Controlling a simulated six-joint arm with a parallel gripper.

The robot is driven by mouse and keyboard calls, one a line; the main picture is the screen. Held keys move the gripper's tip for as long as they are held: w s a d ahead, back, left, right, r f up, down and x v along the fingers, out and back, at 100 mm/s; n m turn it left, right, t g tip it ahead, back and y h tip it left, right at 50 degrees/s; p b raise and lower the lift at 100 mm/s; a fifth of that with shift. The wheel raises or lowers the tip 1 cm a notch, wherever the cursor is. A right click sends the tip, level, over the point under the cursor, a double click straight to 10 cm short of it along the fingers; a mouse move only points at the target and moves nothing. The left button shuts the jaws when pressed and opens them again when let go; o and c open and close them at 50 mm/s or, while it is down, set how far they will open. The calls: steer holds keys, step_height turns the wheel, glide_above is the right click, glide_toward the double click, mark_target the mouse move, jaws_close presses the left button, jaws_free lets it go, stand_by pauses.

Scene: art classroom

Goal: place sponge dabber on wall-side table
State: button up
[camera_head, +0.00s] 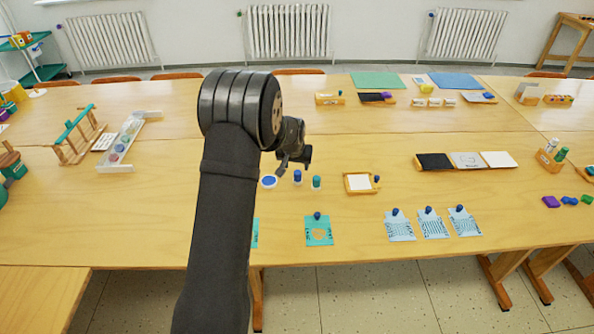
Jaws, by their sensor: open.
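My gripper (299,162) is open, over the near table (150,225), partly hidden by my own arm. Just below it stand a small blue-topped piece (297,177) and a small green-topped piece (316,182), which look like dabbers. I cannot tell whether the jaws touch the blue-topped one. A white dish with a blue centre (269,181) lies just left of them. The wall-side table (220,117) is the far one, toward the radiators, and adjoins the near table.
On the wall-side table are a green mat (378,80), a blue mat (454,80) and small trays. On the near table are a framed white pad (359,183), printed cards (432,225) with blue-topped pieces, and a wooden rack (80,136). The wall-side table's middle-left is clear.

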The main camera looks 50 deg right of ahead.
mark_target(298, 172)
steer(key=shift+v, duration=2.1)
steer(key=x, duration=1.2)
steer(key=shift+r, duration=1.35)
steer(key=shift+f, duration=0.1)
